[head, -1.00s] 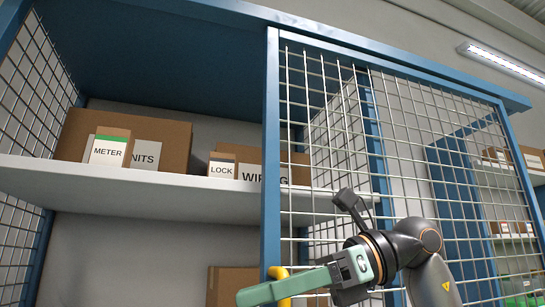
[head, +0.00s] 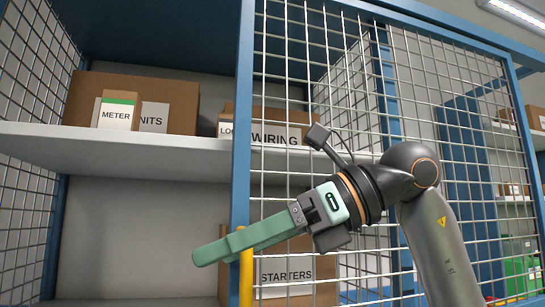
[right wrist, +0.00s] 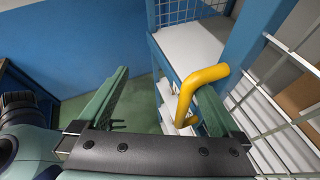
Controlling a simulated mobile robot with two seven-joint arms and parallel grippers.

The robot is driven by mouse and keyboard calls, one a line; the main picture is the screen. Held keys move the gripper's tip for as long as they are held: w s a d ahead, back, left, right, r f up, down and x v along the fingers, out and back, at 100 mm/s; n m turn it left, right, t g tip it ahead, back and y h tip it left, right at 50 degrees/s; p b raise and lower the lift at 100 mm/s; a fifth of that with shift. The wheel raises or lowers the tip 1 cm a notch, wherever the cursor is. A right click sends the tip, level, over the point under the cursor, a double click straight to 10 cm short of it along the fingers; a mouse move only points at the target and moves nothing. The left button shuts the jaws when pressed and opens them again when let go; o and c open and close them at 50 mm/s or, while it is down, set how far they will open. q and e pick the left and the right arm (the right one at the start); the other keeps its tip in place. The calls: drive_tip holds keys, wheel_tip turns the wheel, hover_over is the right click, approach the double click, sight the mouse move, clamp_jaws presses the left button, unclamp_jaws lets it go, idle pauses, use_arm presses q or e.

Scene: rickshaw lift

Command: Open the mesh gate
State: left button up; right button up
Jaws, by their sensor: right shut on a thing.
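The mesh gate (head: 345,110) has a blue frame and white wire grid. Its blue left edge post (head: 241,130) stands near the middle of the head view, and the mesh covers the right part of the shelving. A yellow handle (head: 246,275) is on that post; it also shows in the right wrist view (right wrist: 198,85). In the right wrist view the handle lies beside the finger at right. My left gripper is not in view.
The bay left of the gate post is uncovered, with labelled boxes such as METER (head: 117,112) on a white shelf (head: 110,140). A STARTERS box (head: 290,275) stands lower behind the mesh. Another blue rack (head: 465,150) with boxes is at right.

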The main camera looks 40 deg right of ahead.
drive_tip(key=s+d, duration=0.6)
drive_tip(key=d, duration=0.2)
drive_tip(key=shift+s+r+n, duration=0.3)
drive_tip(key=shift+r, duration=0.05)
drive_tip(key=s, duration=0.2)
drive_tip(key=shift+s+d+r+y+p, duration=0.3)
drive_tip(key=shift+s+r, duration=0.05)
drive_tip(key=shift+c, duration=0.5)
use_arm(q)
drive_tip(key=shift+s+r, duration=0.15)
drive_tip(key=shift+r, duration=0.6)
use_arm(e)
drive_tip(key=d, duration=0.2)
drive_tip(key=shift+s+d+f, duration=0.15)
drive_tip(key=shift+s+d, duration=0.2)
use_arm(q)
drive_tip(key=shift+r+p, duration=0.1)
drive_tip(key=shift+p, duration=0.2)
